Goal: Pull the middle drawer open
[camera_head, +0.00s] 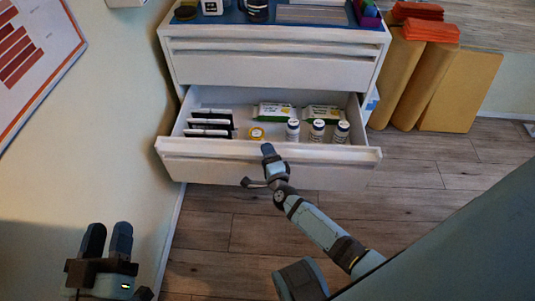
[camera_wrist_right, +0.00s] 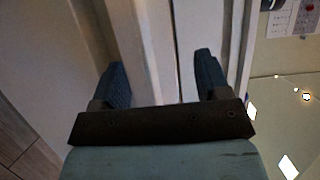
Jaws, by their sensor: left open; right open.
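A white drawer cabinet (camera_head: 272,70) stands against the wall. The drawer below its top one, the middle drawer (camera_head: 345,154), is pulled well out, and its inside shows. My right gripper (camera_head: 265,165) is at the middle of this drawer's front. In the right wrist view my right gripper's two fingers (camera_wrist_right: 158,80) are apart, with a pale panel edge (camera_wrist_right: 150,50) between and beyond them. I cannot tell if they touch it. My left gripper (camera_head: 107,238) is open and empty at the lower left, away from the cabinet. Anything below the open drawer is hidden.
The top drawer (camera_head: 270,68) is closed. Yellow foam blocks (camera_head: 460,88) stand at right. The wood floor (camera_head: 430,190) in front is clear.

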